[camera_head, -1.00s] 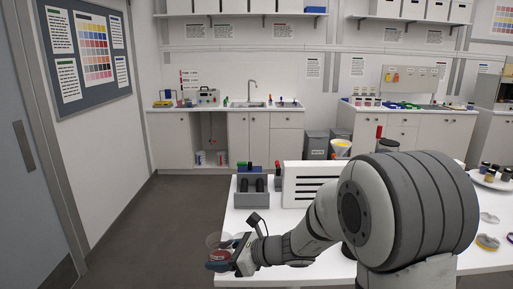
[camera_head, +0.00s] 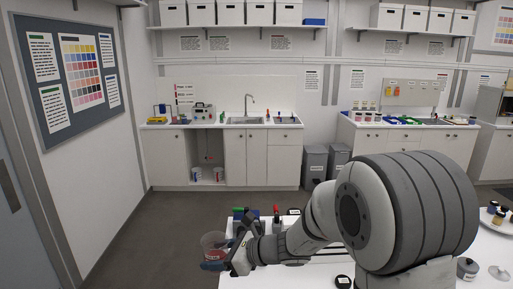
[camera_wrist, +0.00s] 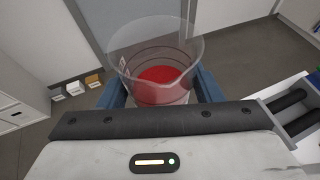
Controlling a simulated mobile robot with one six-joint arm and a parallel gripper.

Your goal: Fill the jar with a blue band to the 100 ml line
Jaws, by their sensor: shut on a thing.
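My gripper (camera_head: 224,262) is shut on a clear beaker (camera_head: 213,242) at the lower left of the head view. In the wrist view the beaker (camera_wrist: 150,45) stands between my blue fingers (camera_wrist: 160,92), with its wide rim and spout showing. Red contents (camera_wrist: 160,74) lie low in it. The beaker looks about upright and is held off any surface, beside the left end of the white table (camera_head: 300,274). No jar with a blue band can be made out. Small jars (camera_head: 497,215) stand at the right edge, too small to read.
A rack with dark cylinders (camera_wrist: 292,112) stands on the table close to my gripper. A grey pot (camera_head: 467,268) is at the table's right. Beyond lie open grey floor (camera_head: 180,220), a sink counter (camera_head: 246,123) and grey bins (camera_head: 315,165).

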